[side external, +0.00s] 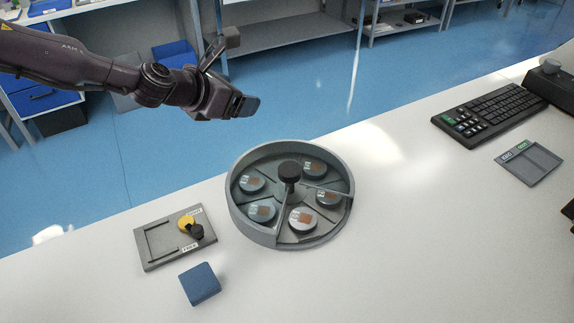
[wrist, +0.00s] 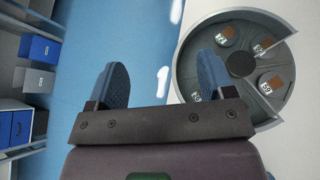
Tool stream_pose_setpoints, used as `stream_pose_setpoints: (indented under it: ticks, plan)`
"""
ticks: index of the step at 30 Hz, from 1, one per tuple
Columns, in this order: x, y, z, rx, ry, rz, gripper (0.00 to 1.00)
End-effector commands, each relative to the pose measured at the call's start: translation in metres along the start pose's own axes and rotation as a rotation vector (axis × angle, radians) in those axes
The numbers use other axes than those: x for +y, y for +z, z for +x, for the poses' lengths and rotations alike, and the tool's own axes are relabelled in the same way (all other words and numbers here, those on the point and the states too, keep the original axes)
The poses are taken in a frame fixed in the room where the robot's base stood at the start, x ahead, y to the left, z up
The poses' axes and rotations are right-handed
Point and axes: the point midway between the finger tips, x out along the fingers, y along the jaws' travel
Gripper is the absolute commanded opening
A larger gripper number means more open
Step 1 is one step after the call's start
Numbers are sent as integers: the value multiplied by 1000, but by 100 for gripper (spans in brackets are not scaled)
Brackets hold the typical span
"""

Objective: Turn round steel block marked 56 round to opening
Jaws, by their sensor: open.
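A round grey turntable tray (side external: 233,214) stands on the white bench, with a raised rim and a black centre knob (side external: 290,170). Several round steel blocks with brown patches and white labels lie in its divided compartments, one at the front (side external: 302,219). The tray also shows at the right of the wrist view (wrist: 183,66). A block there (wrist: 270,84) bears a label that may read 56, but it is too small to be sure.
A grey fixture plate (side external: 155,240) with a yellow and a black knob lies left of the tray. A blue block (side external: 200,284) sits before it. A keyboard (side external: 490,115) and a small grey tray (side external: 530,164) are at the right. The bench between is clear.

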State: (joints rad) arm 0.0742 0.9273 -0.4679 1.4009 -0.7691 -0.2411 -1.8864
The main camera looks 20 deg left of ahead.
Motion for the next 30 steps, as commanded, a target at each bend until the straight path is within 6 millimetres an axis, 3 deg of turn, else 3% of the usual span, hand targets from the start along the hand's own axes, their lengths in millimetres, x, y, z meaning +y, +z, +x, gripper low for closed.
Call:
stream_pose_setpoints:
  ticks: [6,13,17,30]
  plan:
    - [-47,-44,-21,158,-360,162,75]
    - [-69,-54,-27,190,-490,206,75]
    - [-76,-58,-13,189,-490,208,75]
    - [-113,-76,59,187,-489,209,75]
